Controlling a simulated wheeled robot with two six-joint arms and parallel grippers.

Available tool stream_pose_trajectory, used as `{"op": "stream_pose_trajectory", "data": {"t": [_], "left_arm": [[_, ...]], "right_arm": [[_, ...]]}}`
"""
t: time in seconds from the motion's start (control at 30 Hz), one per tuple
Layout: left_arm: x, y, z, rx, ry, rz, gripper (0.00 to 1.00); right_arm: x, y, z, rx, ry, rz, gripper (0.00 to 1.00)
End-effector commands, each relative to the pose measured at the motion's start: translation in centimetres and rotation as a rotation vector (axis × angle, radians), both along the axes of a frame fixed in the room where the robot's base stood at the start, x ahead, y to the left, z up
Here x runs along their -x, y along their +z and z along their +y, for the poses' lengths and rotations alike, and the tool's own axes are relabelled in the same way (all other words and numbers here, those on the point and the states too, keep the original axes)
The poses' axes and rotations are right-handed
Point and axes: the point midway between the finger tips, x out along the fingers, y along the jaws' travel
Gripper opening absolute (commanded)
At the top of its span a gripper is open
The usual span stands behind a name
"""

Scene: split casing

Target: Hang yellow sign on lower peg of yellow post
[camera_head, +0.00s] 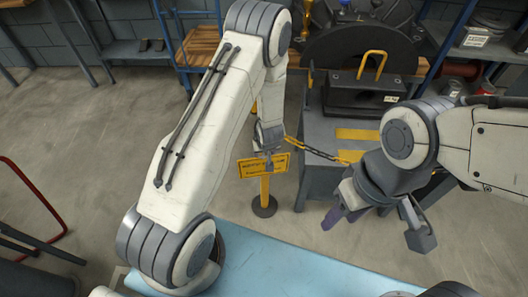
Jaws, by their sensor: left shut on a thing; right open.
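The yellow sign (250,170) with dark print hangs upright from my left gripper (268,155), which is shut on its upper part. The yellow post (265,188) stands on a round dark base (264,207) behind the sign, and only its lower part shows clearly. The sign and gripper cover the upper post, so its pegs cannot be made out. Whether the sign touches the post cannot be told. My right gripper (377,226) is open and empty, well right of the post, above the floor near the blue surface.
A yellow and black chain (315,151) runs right from near the post. A grey stand (321,132) with yellow stripes carries a dark block with a yellow handle (372,64). A light blue surface (290,268) lies in front. Floor left of the post is clear.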

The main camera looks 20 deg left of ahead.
Motion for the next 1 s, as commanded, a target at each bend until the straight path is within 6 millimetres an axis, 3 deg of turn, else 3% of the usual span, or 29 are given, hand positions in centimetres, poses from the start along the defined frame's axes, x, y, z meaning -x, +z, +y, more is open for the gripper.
{"op": "stream_pose_trajectory", "data": {"t": [1.0], "left_arm": [[-0.82,-0.63,0.26,-0.001,0.0,-0.001,0.0]], "right_arm": [[0.0,0.62,-0.01,0.0,0.0,0.0,0.5]]}}
